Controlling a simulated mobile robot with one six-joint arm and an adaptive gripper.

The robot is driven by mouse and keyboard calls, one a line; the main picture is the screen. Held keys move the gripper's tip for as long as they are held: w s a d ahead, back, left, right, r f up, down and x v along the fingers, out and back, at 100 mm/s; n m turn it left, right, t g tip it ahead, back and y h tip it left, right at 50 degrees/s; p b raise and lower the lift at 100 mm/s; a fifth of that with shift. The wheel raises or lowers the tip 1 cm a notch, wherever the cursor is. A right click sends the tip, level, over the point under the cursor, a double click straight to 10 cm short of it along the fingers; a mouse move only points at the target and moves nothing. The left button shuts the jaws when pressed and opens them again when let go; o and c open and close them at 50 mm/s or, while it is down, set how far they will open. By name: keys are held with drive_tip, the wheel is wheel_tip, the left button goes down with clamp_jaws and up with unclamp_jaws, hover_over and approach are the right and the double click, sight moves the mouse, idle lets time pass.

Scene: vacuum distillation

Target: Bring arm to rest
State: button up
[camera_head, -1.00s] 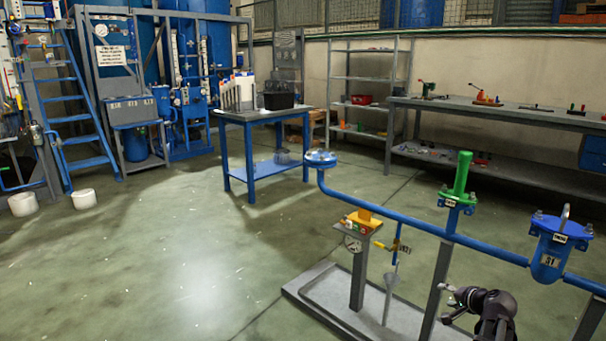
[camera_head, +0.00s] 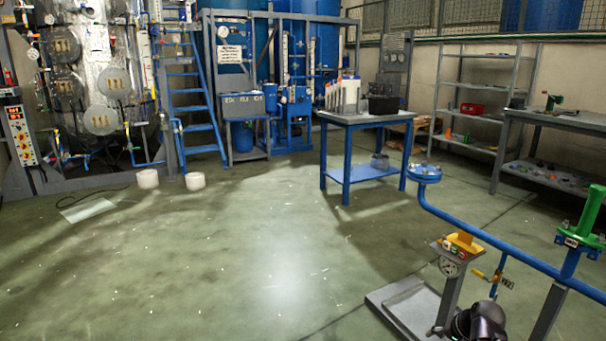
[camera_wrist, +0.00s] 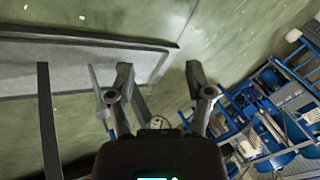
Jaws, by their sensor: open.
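My gripper (camera_wrist: 158,78) shows in the wrist view with its two fingers apart and nothing between them. Below them is green floor and the edge of a grey tray. In the head view, a dark rounded part of my arm (camera_head: 480,322) shows at the bottom right, in front of the grey stand. The gripper's fingers cannot be made out there.
A blue table (camera_head: 348,121) holds bottles and a black bin. Two white buckets stand near blue stairs (camera_head: 190,100). The middle floor is clear.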

drive_tip(key=s+a+n+g+h+p, duration=0.1)
drive_tip(key=s+a+n+g, duration=0.15)
drive_tip(key=a, duration=0.85)
drive_tip(key=s+a+n+g+h+p, duration=0.2)
drive_tip(key=a+n+g, duration=0.15)
drive_tip(key=a, duration=0.65)
wheel_tip(320, 180, up, 39)
drive_tip(key=p, duration=3.8)
drive_tip(key=shift+s+f+n+t, duration=0.2)
drive_tip(key=shift+n+t, duration=0.2)
drive_tip(key=shift+c, duration=0.6)
drive_tip(key=shift+s, duration=0.15)
